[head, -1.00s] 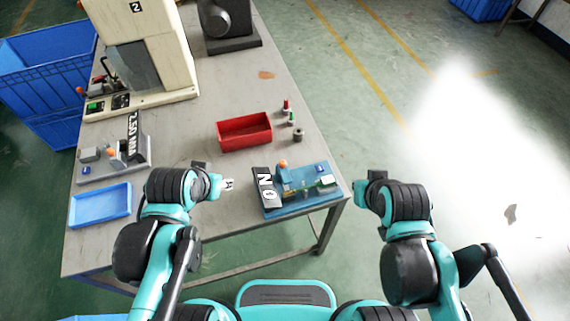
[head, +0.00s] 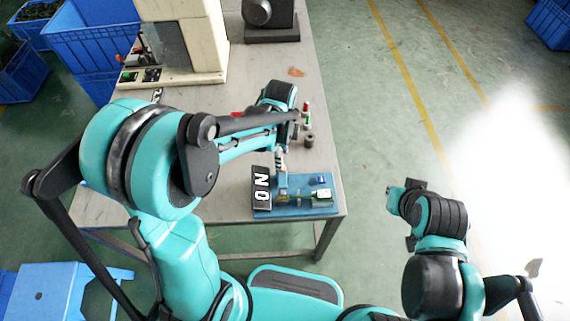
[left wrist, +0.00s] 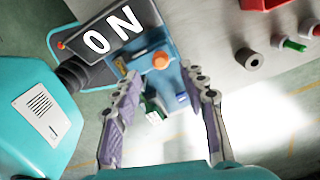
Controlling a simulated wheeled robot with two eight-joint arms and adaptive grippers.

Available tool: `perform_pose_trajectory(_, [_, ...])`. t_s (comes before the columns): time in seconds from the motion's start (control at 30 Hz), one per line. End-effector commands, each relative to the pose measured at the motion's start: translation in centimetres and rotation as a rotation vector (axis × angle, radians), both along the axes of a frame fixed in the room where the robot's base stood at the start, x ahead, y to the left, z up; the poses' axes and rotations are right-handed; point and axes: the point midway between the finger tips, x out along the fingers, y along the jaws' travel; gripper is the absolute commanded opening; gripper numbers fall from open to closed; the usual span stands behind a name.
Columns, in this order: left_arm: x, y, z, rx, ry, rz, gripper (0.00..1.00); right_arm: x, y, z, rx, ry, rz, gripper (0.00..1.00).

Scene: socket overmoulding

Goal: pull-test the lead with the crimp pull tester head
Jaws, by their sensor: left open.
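The crimp pull tester (head: 290,208) is a blue base at the table's front right corner, with a black display (head: 261,188) reading 0 N. A green-and-white piece (head: 323,194) sits at its right end; I cannot tell whether it belongs to the lead. My left gripper (head: 281,160) hangs over the tester from behind. In the left wrist view its fingers (left wrist: 165,82) are open, with the tester's orange knob (left wrist: 161,61) between and beyond the tips, and nothing held. My right gripper (head: 392,198) is off the table to the right; its fingers are unclear.
A red bin (left wrist: 262,4) and small red and green parts (left wrist: 296,45) lie beside a dark ring (left wrist: 249,59). A cream press (head: 180,45) stands at the back left.

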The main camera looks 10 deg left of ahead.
Motion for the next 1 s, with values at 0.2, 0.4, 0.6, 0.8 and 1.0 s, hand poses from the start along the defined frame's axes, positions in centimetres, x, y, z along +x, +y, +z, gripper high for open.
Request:
perform_pose_trajectory(0.2, [0.0,0.0,-4.0,0.0,-0.001,0.002,0.42,0.0,0.0,-1.6,0.0,0.0,0.0,0.0])
perform_pose_trajectory(0.4, [0.0,0.0,-5.9,0.0,-0.002,0.003,0.42,0.0,0.0,-2.2,0.0,0.0,0.0,0.0])
perform_pose_trajectory(0.6, [0.0,0.0,-6.1,0.0,-0.002,0.003,0.42,0.0,0.0,-2.2,0.0,0.0,0.0,0.0])
perform_pose_trajectory(0.8, [0.0,0.0,-6.0,0.0,-0.002,0.004,0.19,0.0,0.0,-2.2,0.0,0.0,0.0,0.0])
perform_pose_trajectory(1.0, [0.0,0.0,-6.0,-0.001,-0.002,0.004,0.0,0.0,0.0,-2.2,0.0,0.0,0.0,0.0])
